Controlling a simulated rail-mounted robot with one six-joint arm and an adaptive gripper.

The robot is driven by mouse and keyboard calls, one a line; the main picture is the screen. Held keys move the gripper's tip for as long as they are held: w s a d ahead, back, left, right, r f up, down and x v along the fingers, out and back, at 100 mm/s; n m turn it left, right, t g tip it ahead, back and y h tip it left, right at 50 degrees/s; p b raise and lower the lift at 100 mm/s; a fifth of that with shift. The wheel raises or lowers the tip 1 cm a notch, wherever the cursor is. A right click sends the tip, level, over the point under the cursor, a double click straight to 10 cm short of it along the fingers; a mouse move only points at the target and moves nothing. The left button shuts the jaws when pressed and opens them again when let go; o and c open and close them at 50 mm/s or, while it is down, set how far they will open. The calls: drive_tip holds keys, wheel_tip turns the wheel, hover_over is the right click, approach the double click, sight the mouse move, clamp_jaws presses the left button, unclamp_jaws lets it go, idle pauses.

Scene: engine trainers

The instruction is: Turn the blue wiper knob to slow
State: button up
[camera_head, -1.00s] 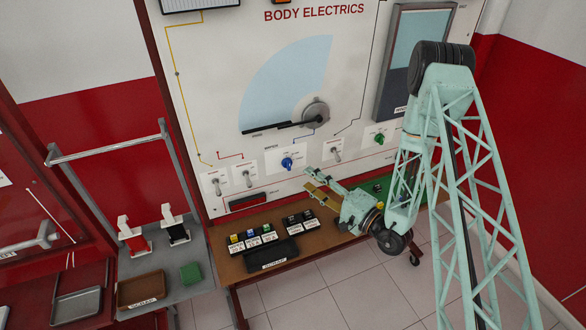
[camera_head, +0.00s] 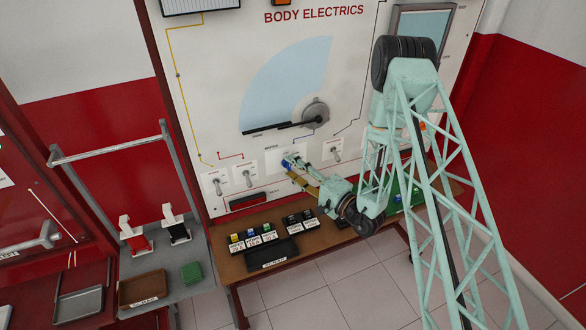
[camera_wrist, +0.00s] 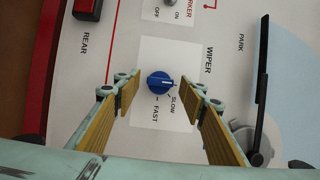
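The blue wiper knob (camera_wrist: 160,82) sits on a white plate on the panel, centred in the wrist view. Its white pointer line points right there, toward the WIPER label, and not at the SLOW label to its lower right; FAST is printed below. My gripper (camera_wrist: 160,93) is open, with one yellow-padded finger on each side of the knob and gaps to it. Whether the fingertips reach the knob's depth cannot be told. In the head view my gripper (camera_head: 291,170) is at the knob (camera_head: 286,162) and partly covers it.
Toggle switches stand on both sides, one at left (camera_head: 248,176) and one at right (camera_head: 335,151). The black wiper arm (camera_head: 285,126) lies above the knob. A brown shelf (camera_head: 235,263) with small labelled blocks is below.

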idle(0.3)
drive_tip(key=c, duration=0.8)
drive_tip(key=shift+c, duration=0.2)
